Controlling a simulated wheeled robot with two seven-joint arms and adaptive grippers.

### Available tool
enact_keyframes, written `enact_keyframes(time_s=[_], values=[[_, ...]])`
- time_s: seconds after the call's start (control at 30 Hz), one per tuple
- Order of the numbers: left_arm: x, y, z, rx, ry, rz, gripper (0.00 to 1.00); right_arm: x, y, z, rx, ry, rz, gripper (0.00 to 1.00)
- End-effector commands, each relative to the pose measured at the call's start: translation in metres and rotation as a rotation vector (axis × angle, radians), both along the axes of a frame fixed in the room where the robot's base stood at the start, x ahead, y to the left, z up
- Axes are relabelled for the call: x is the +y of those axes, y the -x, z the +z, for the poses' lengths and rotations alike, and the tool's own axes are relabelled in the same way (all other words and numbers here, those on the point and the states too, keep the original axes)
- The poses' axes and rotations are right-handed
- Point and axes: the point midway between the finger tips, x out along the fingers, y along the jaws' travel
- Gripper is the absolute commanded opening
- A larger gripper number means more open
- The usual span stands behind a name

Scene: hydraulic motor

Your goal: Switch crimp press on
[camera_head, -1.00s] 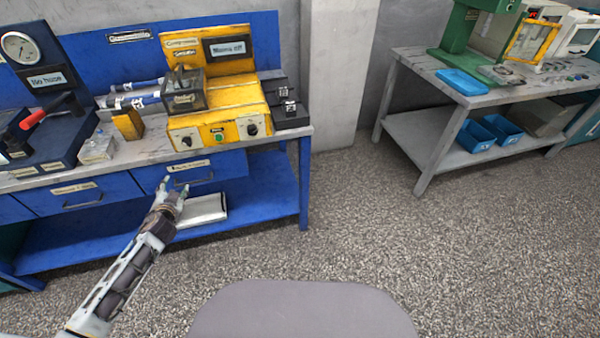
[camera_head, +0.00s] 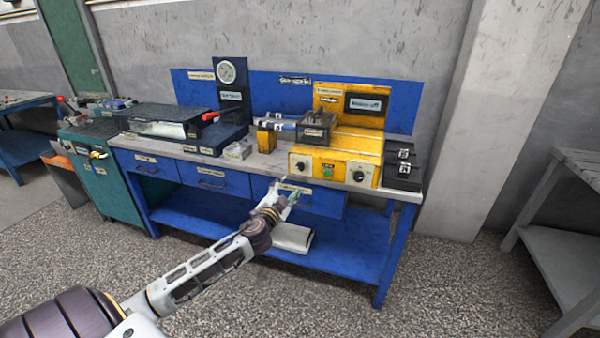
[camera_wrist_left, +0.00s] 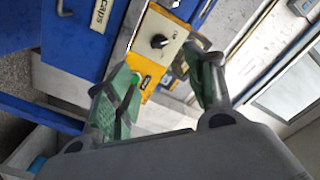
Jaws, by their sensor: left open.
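The yellow press unit (camera_head: 345,145) stands on the blue workbench, with a clear-covered block on top. Its front has a dark knob (camera_head: 300,166) at the left, a green button (camera_head: 327,171) in the middle and another dark knob (camera_head: 359,176) at the right. A dark display (camera_head: 366,103) is on the yellow panel behind; its text is too small to read surely. My left gripper (camera_head: 284,190) is open and empty, in front of the bench drawers, below and apart from the unit. In the left wrist view, a knob (camera_wrist_left: 159,41) shows beyond the open green fingers (camera_wrist_left: 165,82). My right gripper is out of view.
The blue bench's drawers (camera_head: 213,183) and lower shelf lie close behind my left gripper. A grey table (camera_head: 570,250) stands at the right. Floor in front is open.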

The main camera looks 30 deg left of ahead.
Motion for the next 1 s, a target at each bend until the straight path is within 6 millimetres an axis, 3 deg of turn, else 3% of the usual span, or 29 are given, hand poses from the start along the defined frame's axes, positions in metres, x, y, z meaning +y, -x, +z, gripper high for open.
enact_keyframes(time_s=[0.47, 1.0], values=[[0.002, -0.007, 0.0, -0.001, 0.0, 0.001, 0.54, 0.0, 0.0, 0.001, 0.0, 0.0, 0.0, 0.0], [0.009, -0.038, 0.0, 0.001, 0.0, 0.001, 0.54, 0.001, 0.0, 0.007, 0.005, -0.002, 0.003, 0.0]])
